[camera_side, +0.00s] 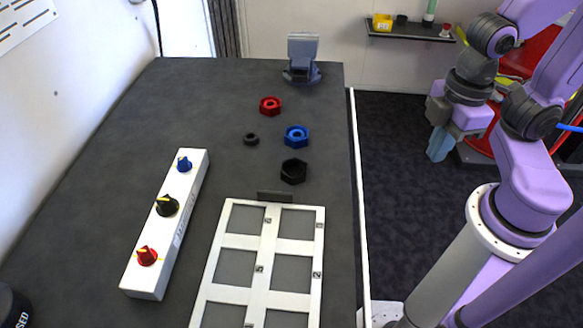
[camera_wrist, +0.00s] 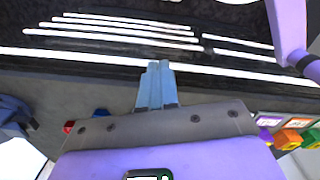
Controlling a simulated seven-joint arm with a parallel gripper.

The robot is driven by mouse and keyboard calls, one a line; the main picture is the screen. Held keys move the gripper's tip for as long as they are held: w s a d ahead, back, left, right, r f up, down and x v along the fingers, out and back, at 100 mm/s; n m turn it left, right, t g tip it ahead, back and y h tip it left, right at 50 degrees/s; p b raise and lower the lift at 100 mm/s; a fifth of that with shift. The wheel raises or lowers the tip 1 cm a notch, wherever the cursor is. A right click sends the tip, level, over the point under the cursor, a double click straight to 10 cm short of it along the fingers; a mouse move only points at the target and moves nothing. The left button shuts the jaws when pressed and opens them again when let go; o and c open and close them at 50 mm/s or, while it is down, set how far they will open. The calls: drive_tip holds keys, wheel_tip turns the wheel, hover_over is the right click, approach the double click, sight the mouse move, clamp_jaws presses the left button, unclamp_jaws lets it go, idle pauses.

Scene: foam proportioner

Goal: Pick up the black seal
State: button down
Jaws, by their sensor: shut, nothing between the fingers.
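The black seal looks to be the small black ring (camera_side: 251,139) lying flat on the dark grey table in the side view. It is left of a blue hex nut (camera_side: 296,136) and below a red hex nut (camera_side: 270,105). A larger black hex nut (camera_side: 293,171) lies to its lower right. My gripper (camera_side: 436,150) is far to the right, off the table and over the dark floor. In the wrist view its pale blue fingers (camera_wrist: 157,68) are together with nothing between them. I cannot make out the seal in the wrist view.
A white box with blue, black and red knobs (camera_side: 153,270) stands left on the table. A white frame with several openings (camera_side: 249,241) lies at the front. A grey-blue fixture (camera_side: 302,62) stands at the far edge. A shelf (camera_side: 410,33) hangs behind.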

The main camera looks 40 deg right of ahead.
idle(0.4)
drive_tip(key=c, duration=0.6)
unclamp_jaws()
wheel_tip(320, 180, up, 6)
hover_over(252, 136)
drive_tip(key=f, duration=1.1)
drive_tip(key=shift+w+d+f, duration=0.25)
drive_tip(key=shift+w+d, duration=0.1)
drive_tip(key=shift+s+a+f, duration=0.15)
drive_tip(key=shift+f, duration=1.2)
drive_tip(key=shift+s+a+f, duration=0.15)
drive_tip(key=shift+f, duration=1.2)
